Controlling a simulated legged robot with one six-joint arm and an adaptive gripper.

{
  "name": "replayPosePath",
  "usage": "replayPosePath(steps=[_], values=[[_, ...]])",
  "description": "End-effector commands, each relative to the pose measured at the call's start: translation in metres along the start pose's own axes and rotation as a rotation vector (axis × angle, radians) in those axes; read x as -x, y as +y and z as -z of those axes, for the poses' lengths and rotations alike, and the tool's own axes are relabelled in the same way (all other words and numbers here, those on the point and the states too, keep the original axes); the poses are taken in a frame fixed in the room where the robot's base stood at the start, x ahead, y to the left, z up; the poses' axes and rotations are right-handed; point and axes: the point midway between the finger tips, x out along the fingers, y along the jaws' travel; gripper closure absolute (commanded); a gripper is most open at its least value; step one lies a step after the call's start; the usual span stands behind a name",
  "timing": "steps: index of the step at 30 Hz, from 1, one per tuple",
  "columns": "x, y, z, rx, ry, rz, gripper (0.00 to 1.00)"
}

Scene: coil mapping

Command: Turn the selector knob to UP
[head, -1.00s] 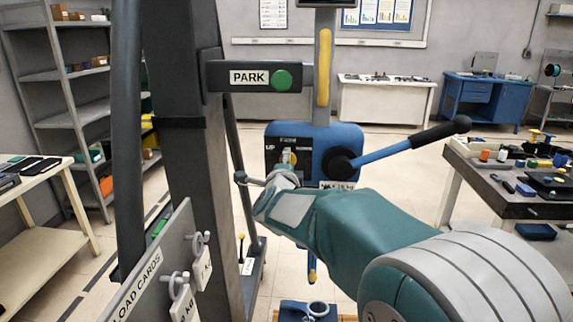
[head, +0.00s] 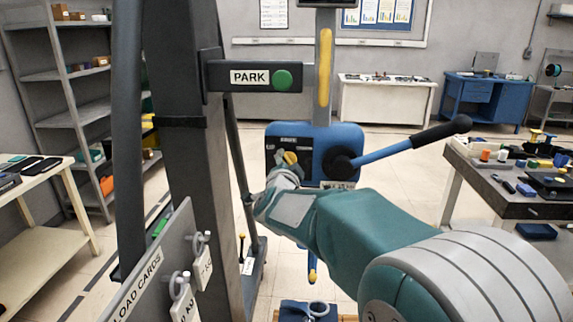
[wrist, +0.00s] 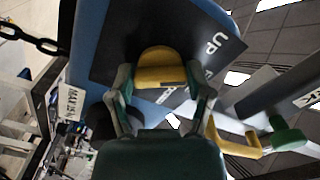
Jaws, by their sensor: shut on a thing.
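The yellow selector knob (wrist: 160,68) sits on a dark plate of the blue control box, with a white UP label (wrist: 215,43) beside it. My gripper (wrist: 161,80) is shut on the knob, one finger at each side of it. In the head view the knob (head: 290,158) shows just above my gripper (head: 281,168). The fingers partly hide the plate there. I cannot tell exactly which mark the knob points to.
A lever with a black grip (head: 442,133) sticks out to the right of the blue box (head: 345,137). A PARK arm with a green button (head: 283,79) is above. A dark post (head: 190,165) and load-card board (head: 150,265) stand close at left.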

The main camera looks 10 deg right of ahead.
Motion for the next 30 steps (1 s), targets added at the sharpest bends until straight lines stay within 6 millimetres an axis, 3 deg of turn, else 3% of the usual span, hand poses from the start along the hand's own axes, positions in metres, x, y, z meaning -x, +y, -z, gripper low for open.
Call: replayPosePath(steps=[9,24,25,27,30], values=[[-0.0001,0.0032,-0.0023,0.114,-0.006,-0.006,0.82],[-0.0001,0.0031,-0.0022,0.134,-0.006,-0.006,0.82],[-0.0001,0.0031,-0.0022,0.134,-0.006,-0.006,0.21],[-0.0001,0.0027,-0.0019,0.133,-0.005,-0.005,0.0],[-0.0001,0.002,-0.0014,0.132,-0.004,-0.004,0.0]])
